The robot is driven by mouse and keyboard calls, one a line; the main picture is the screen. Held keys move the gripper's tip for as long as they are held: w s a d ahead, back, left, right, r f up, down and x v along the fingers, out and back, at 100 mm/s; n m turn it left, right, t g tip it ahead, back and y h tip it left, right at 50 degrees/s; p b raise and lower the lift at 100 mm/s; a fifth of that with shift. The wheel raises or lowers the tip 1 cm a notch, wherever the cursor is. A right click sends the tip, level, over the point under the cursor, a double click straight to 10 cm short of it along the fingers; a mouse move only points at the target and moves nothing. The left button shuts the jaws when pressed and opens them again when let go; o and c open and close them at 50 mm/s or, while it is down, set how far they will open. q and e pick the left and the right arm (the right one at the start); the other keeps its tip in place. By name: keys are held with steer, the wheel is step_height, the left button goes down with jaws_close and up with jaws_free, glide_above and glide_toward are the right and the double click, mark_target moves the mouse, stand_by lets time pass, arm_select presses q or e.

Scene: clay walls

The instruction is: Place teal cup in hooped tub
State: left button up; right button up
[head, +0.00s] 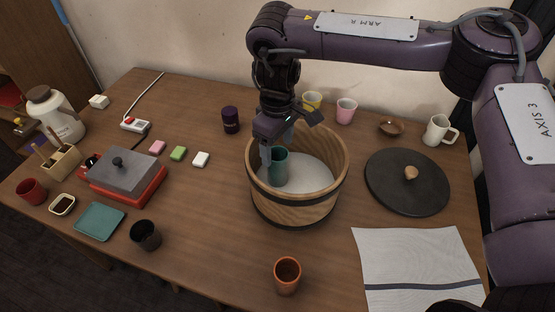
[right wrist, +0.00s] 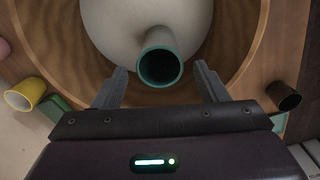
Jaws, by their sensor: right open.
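The teal cup (head: 278,167) stands inside the wooden hooped tub (head: 297,208), on its pale floor toward the left side in the head view. In the right wrist view the teal cup (right wrist: 160,62) shows its open mouth, with the tub's wooden wall (right wrist: 258,45) curving around it. My right gripper (head: 278,148) reaches down into the tub at the cup. In the right wrist view the right gripper (right wrist: 160,84) has its fingers spread wide on either side of the cup, with gaps showing. My left gripper is not in view.
A dark round lid (head: 390,185) lies right of the tub, and a white cloth (head: 415,265) in front of it. An orange cup (head: 287,275) and a black cup (head: 146,235) stand in front. Yellow (head: 312,101) and pink (head: 346,110) cups stand behind the tub.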

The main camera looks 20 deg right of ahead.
step_height(320, 180, up, 5)
steer(key=shift+f+p, duration=0.1)
steer(key=shift+p, duration=0.25)
stand_by(0.3)
